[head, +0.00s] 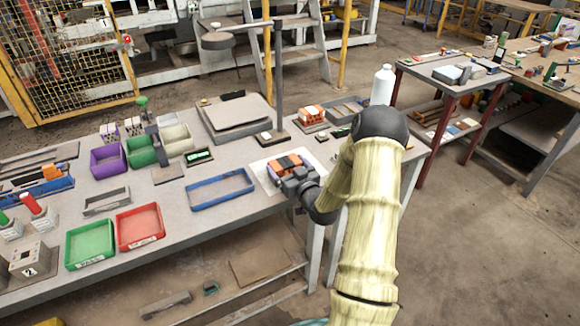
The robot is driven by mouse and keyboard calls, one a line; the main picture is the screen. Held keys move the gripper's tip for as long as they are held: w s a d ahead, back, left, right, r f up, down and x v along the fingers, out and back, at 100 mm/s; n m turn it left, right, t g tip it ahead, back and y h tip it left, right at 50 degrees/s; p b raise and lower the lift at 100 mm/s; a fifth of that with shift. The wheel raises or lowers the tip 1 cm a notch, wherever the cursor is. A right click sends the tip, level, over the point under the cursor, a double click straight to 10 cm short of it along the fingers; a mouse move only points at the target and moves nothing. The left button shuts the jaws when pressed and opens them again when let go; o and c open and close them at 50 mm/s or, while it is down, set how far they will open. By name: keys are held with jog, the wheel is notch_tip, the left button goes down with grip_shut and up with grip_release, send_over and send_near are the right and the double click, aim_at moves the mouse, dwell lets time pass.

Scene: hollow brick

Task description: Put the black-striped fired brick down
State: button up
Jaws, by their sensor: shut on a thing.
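The black-striped fired brick (275,170) is orange with dark bands and shows at the right part of the grey workbench (232,224). My gripper (292,168) comes from the right and is shut on it; the fingers and wrist hide part of the brick. A white sheet (266,182) lies under and around the brick in the picture. I cannot tell whether the brick touches the sheet or is held just above it. Another orange brick (311,113) with a pale patch sits on a dark board farther back.
A blue-rimmed tray (221,204) lies just left of the sheet. Behind stand a grey flat platform (237,134) and a dark upright post (278,80) with a side arm. Green (90,264) and red (140,244) bins stand front left. A white bottle (382,85) stands behind my arm.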

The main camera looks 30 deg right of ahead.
jog(key=shift+d+f, duration=0.1)
jog(key=shift+f, duration=0.05)
jog(key=o, duration=0.9)
jog(key=shift+s, duration=0.1)
jog(key=shift+d, duration=0.15)
jog(key=shift+r, duration=0.25)
jog(key=s+b, duration=0.1)
jog(key=s, duration=1.1)
jog(key=shift+d+b, duration=0.2)
jog(key=shift+b, duration=0.15)
jog(key=shift+w+f, duration=0.1)
